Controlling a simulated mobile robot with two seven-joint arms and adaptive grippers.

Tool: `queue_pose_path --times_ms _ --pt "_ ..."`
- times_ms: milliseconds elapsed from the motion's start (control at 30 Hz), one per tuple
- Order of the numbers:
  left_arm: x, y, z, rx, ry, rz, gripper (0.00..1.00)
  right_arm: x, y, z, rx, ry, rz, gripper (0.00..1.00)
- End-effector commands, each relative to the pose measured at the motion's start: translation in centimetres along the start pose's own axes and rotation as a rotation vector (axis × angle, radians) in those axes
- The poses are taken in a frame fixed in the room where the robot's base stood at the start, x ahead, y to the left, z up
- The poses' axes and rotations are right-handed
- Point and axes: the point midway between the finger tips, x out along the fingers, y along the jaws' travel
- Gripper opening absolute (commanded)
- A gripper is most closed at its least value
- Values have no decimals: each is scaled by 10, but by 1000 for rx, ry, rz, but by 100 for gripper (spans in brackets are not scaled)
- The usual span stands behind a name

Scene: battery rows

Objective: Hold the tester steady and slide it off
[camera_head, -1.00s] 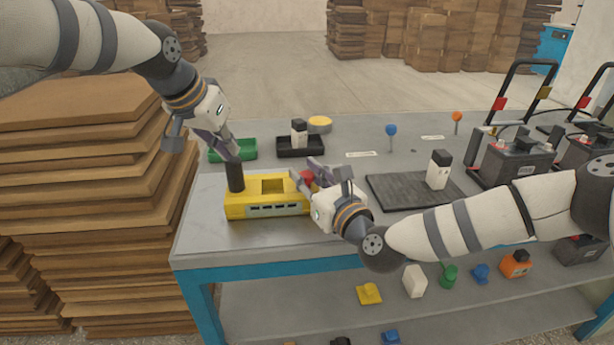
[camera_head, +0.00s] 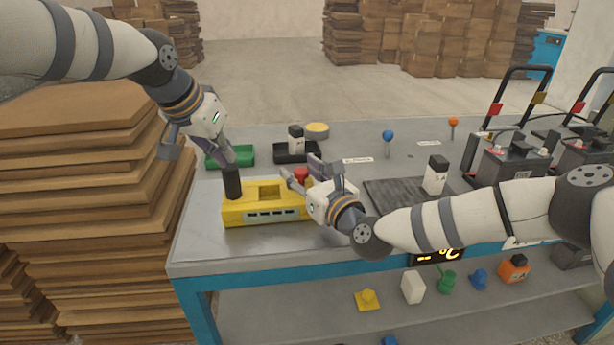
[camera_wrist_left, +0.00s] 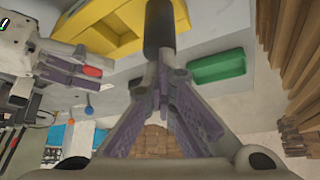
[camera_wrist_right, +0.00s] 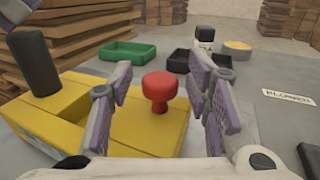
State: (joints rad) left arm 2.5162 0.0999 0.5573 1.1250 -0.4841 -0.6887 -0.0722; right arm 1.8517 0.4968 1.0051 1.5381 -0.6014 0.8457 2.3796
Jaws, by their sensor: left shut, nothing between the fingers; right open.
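The yellow tester (camera_head: 290,214) lies on the table's left part, with a row of ports on its front and a square recess on top. An upright black post (camera_head: 232,184) stands at its left end, and a red knob (camera_wrist_right: 165,92) at its right end. My left gripper (camera_head: 229,159) is shut and empty, its tips at the post's top; contact is unclear. In the left wrist view the post (camera_wrist_left: 160,25) lies just beyond the fingers. My right gripper (camera_wrist_right: 161,72) is open, its fingers on either side of the knob, with visible gaps.
Behind the tester are a green tray (camera_head: 232,157), a black tray (camera_head: 286,155) with a black-and-white block (camera_head: 296,140), and a yellow round tin (camera_head: 317,130). A dark mat (camera_head: 400,198) lies right. Batteries (camera_head: 515,165) stand further right. A temperature display (camera_head: 437,256) is below my right arm.

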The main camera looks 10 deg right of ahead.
Motion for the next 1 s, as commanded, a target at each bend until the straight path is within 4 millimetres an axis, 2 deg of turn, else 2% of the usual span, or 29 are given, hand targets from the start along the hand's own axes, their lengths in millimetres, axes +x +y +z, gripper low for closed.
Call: queue_pose_path --times_ms 33,300,500,633,1000 --pt "10 3 11 -1 -29 9 0 -7 -1 -5 3 6 -1 45" --pt "10 3 11 -1 -29 9 0 -78 -1 -4 5 6 -2 45" --pt "10 3 11 -1 -29 9 0 -112 0 -3 3 4 -1 45" --pt "10 3 11 -1 -29 9 0 -118 1 -3 2 4 -1 45" --pt "9 3 10 -1 -28 9 0 -117 1 -2 1 2 0 45"
